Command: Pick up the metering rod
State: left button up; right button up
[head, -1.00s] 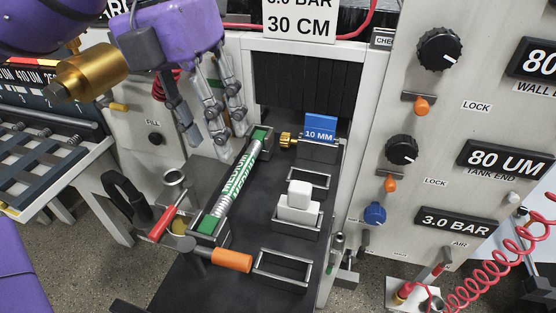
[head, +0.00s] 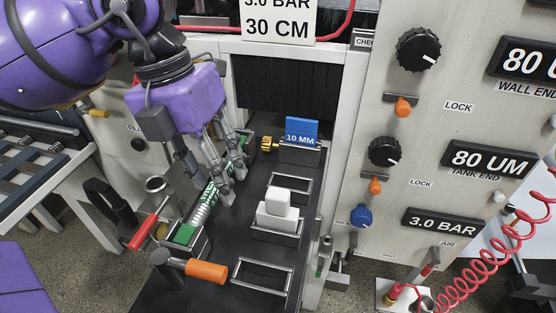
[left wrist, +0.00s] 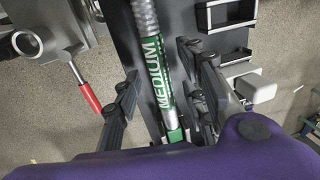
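The metering rod is a ribbed silver rod (head: 200,215) with a green band; it lies lengthwise in its dark holder (head: 180,252) on the black bench. In the left wrist view the rod (left wrist: 157,75) shows its green "MEDIUM" label. My left gripper (head: 212,182) is over the rod's middle and hides much of it in the head view. In the left wrist view its fingers (left wrist: 160,100) are open, with one on each side of the rod. Whether they touch it I cannot tell. My right gripper is not in view.
Right of the rod are a holder with white blocks (head: 276,208), a blue "10 MM" block (head: 302,131) and empty metal frames (head: 262,276). An orange-handled clamp (head: 206,272) and a red lever (head: 143,236) are near the rod's front end. A control panel stands right.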

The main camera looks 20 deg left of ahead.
pick_arm(q)
jog(key=shift+c, duration=0.3)
grip_shut()
jog(key=shift+r, duration=0.1)
